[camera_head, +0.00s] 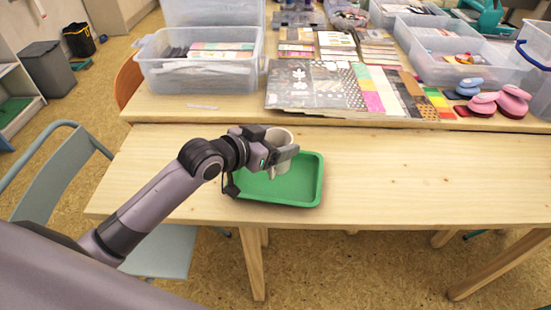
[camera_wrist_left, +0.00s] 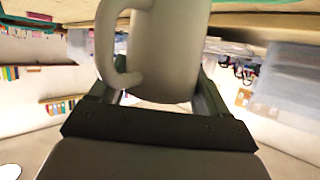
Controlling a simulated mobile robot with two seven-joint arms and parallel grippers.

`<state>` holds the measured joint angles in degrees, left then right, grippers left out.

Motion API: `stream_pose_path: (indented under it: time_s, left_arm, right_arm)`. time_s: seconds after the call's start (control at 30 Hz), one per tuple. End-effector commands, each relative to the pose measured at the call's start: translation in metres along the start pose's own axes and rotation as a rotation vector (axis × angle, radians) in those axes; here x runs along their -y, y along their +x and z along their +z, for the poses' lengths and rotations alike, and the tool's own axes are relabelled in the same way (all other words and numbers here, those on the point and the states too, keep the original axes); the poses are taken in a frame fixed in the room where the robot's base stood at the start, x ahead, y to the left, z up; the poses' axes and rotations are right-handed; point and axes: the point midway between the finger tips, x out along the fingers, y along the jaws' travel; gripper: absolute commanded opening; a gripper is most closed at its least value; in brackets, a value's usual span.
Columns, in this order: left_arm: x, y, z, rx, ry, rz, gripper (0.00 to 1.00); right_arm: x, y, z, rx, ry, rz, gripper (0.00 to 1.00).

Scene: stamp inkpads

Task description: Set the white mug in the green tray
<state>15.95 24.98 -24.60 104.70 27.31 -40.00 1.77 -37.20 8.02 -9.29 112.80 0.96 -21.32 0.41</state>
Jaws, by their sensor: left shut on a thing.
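The white mug (camera_head: 279,136) is between the fingers of my left gripper (camera_head: 284,155), over the green tray (camera_head: 305,190) in the head view. My left gripper is shut on the mug. The mug, with its handle, fills the top middle of the left wrist view (camera_wrist_left: 165,50). The tray lies on the near wooden table and its visible floor is empty. The gripper and mug hide the tray's far left part. I cannot tell whether the mug touches the tray. My right gripper is not in view.
The near table (camera_head: 420,180) is clear to the right of the tray. Behind it lie patterned paper sheets (camera_head: 320,88), a clear plastic bin (camera_head: 200,70) and pink stamps (camera_head: 512,101). A chair (camera_head: 50,180) stands at the left.

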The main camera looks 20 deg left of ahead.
Motion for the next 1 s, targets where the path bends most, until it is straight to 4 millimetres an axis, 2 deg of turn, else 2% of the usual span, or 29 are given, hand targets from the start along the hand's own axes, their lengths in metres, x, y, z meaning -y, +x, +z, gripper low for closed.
stream_pose_path:
  time_s: [0.13, 0.3, 0.4, 0.8, 0.83, 0.87, 0.9, 1.0]
  left_arm:
    - [-0.001, 0.005, 0.01, -0.003, 0.0, 0.0, 0.35]
    - [-0.001, 0.015, 0.035, -0.002, -0.001, 0.0, 0.35]
    - [-0.001, 0.018, 0.043, -0.003, -0.001, 0.0, 0.35]
    - [-0.001, 0.02, 0.047, -0.004, 0.0, 0.0, 0.35]
    - [-0.001, 0.02, 0.048, -0.001, 0.0, 0.0, 0.86]
    - [-0.001, 0.02, 0.047, -0.001, 0.0, 0.0, 0.96]
    - [-0.001, 0.02, 0.048, -0.001, 0.0, 0.0, 1.0]
    - [-0.001, 0.02, 0.048, -0.001, 0.0, 0.0, 1.0]
  right_arm:
    - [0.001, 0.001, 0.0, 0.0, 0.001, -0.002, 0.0]
    - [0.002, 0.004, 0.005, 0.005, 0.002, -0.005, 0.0]
    - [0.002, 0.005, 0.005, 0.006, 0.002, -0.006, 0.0]
    - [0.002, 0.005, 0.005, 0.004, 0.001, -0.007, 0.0]
    - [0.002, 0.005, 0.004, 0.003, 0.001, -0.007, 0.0]
    - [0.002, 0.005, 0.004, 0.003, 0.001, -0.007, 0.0]
    - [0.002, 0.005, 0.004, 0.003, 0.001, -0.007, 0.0]
    - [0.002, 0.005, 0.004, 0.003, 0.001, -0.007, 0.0]
